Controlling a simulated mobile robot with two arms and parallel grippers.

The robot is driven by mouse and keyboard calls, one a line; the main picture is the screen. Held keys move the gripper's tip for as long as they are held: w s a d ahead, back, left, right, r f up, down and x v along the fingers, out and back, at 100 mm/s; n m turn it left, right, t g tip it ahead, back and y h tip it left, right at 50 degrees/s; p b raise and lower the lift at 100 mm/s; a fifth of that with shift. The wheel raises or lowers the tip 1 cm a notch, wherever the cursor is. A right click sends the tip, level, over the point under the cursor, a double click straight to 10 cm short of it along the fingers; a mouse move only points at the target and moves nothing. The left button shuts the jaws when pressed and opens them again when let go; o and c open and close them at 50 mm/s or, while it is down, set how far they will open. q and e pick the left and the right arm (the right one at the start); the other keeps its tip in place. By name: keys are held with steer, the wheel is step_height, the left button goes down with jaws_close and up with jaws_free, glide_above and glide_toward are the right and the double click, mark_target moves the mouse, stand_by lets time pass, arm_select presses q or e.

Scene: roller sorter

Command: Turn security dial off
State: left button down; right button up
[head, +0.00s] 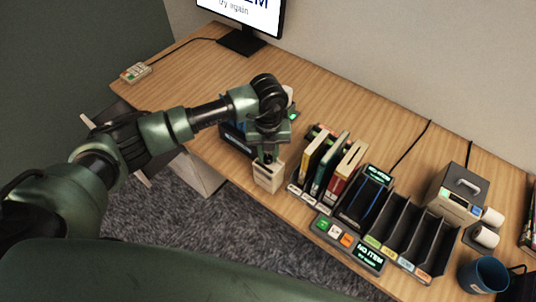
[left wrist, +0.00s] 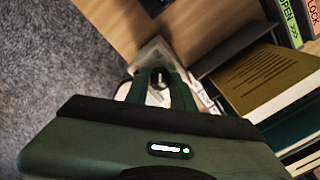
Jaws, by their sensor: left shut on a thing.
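A small beige box (head: 268,176) stands at the desk's front edge, left of the books, with my left gripper (head: 268,154) directly above it, pointing down. In the left wrist view, my left gripper (left wrist: 158,88) has its two green fingers on either side of a small dark round knob (left wrist: 159,77), which I take to be the security dial. The fingers are shut on it, and a pale surface of the box (left wrist: 150,54) shows around them. The dial's markings and setting are hidden. My right gripper is in neither view.
Several upright books (head: 330,165) stand close to the right of the box. Beyond them are a sorter with dark slots (head: 411,237) and a button panel (head: 349,244). A blue mug (head: 484,276) is at the far right.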

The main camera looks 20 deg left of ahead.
mark_target(268, 156)
arm_select(q)
steer(key=shift+n, duration=0.5)
steer(key=c, duration=1.2)
jaws_free()
steer(key=shift+r, duration=0.1)
step_height(268, 156, up, 7)
steer(key=shift+w+b, duration=0.1)
steer(key=shift+b, duration=1.1)
steer(key=shift+r, duration=0.35)
